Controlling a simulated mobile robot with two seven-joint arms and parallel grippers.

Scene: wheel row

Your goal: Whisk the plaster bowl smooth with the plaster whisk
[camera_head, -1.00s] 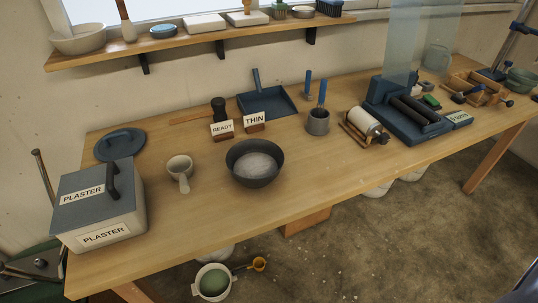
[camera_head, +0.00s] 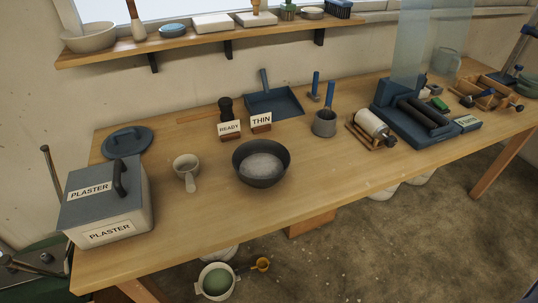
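The plaster bowl (camera_head: 283,176) is dark grey and stands upright on the wooden table, right of a pale scoop cup. Pale plaster (camera_head: 261,167) covers its inside bottom; its texture is too small to judge. I cannot pick out the plaster whisk for sure. A blue handle (camera_head: 329,94) sticks up from a grey pot (camera_head: 325,125) behind and right of the bowl; what is on its lower end is hidden. Neither of my grippers is in view.
A READY card (camera_head: 229,128) and a THIN card (camera_head: 261,120) stand behind the bowl. A lidded PLASTER box (camera_head: 110,232) is at the front left, the scoop cup (camera_head: 186,168) beside it. A roller press (camera_head: 410,120) is at right. The table front right of the bowl is clear.

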